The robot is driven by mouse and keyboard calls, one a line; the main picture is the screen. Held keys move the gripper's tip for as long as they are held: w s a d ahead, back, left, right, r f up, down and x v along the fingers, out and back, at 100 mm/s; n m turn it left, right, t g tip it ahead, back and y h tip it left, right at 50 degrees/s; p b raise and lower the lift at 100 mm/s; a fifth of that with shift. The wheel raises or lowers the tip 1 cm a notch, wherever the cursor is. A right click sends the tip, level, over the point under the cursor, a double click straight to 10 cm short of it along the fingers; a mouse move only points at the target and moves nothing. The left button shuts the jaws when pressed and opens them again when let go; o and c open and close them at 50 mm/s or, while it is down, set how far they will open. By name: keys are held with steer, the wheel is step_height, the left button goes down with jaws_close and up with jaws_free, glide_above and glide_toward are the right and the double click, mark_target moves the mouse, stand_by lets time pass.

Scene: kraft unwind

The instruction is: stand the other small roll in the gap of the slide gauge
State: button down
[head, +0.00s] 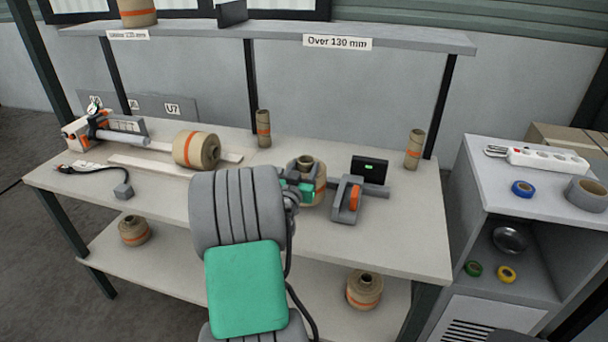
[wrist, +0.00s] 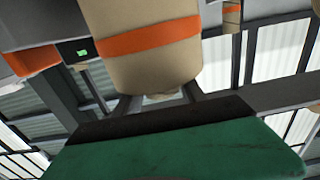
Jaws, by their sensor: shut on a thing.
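My gripper (head: 304,189) is shut on a small kraft roll (head: 320,186) with an orange band, at the middle of the bench. The roll is upright in the head view, and my green finger and arm hide part of it. In the wrist view the roll (wrist: 150,45) fills the top centre, beyond the green finger (wrist: 180,150). The slide gauge (head: 345,203), grey with an orange part, is just right of the roll. Its dark display (head: 370,169) stands behind. I cannot tell whether the roll is inside the gap or touches the bench.
A larger roll (head: 196,150) lies on its side on the bench (head: 400,235), left of my arm. Slim cores stand at the back (head: 263,128) and right (head: 415,149). Two rolls stand on the lower shelf, left (head: 134,231) and right (head: 364,290). The bench's front right is clear.

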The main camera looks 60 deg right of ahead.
steer(key=shift+f, duration=1.25)
steer(key=shift+w+f, duration=0.1)
steer(key=shift+f, duration=0.1)
steer(key=c, duration=0.7)
jaws_free()
steer(key=shift+f, duration=0.1)
